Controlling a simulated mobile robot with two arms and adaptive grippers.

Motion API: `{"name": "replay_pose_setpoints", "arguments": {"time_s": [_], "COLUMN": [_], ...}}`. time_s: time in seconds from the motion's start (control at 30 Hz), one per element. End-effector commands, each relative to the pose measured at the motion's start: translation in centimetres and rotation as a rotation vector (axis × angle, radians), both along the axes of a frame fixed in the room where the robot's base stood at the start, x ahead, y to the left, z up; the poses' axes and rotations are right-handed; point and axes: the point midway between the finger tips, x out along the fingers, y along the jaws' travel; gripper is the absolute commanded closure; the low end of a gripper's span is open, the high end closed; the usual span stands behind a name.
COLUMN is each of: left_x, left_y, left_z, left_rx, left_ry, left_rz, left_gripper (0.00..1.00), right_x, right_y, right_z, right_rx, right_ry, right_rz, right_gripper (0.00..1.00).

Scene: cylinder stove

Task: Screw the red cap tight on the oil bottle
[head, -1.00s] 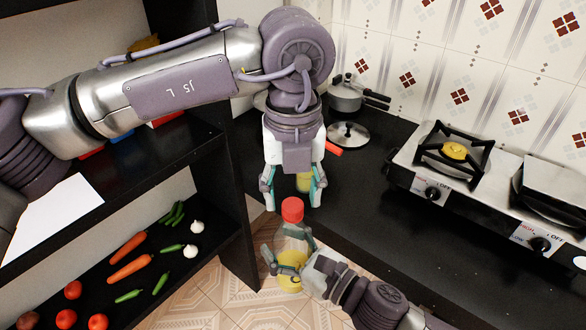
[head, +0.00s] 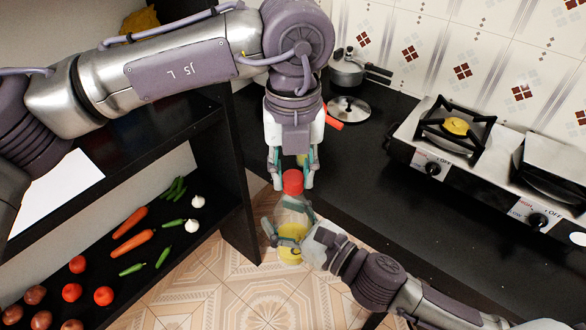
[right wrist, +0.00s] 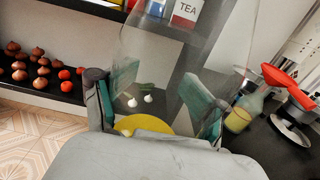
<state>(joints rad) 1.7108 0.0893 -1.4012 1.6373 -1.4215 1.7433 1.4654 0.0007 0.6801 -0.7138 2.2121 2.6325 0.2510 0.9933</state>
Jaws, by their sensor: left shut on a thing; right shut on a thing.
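The oil bottle (head: 291,217) is clear with yellow oil low inside, and it stands roughly upright in the air in front of the counter edge. The red cap (head: 293,181) sits at the top of its neck; I cannot tell how tight it is. My left gripper (head: 292,178) points down from above, shut on the red cap with a finger on each side. My right gripper (head: 289,228) is shut around the bottle's body. In the right wrist view the clear bottle (right wrist: 160,75) fills the space between the fingers, and the cap is out of sight.
The dark counter (head: 440,230) carries a stove (head: 455,135), a pot (head: 350,95) and a lid (head: 348,110). Another bottle with yellow contents (right wrist: 240,115) stands on it behind my grippers. A shelf with vegetables (head: 130,240) is at left.

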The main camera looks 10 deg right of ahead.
Motion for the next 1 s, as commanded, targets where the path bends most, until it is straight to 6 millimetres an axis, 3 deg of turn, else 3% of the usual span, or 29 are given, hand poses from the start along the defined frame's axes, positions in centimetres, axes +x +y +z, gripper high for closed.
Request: {"name": "replay_pose_setpoints", "arguments": {"time_s": [0.17,0.8,1.0], "left_x": [-0.01,0.02,0.05], "left_y": [-0.01,0.02,0.02], "left_z": [-0.01,-0.12,-0.14], "left_rx": [0.001,0.009,0.01], "left_ry": [0.001,0.005,0.005], "left_rz": [-0.301,-1.974,-2.382], "left_gripper": [1.0,1.0,1.0], "right_x": [0.0,-0.01,-0.02], "right_y": [0.01,0.02,0.02], "right_z": [0.1,0.11,0.12], "right_rx": [0.001,0.001,0.001], "right_ry": [-0.002,-0.002,-0.003], "right_rz": [0.001,0.001,0.001], "right_gripper": [1.0,1.0,1.0]}}
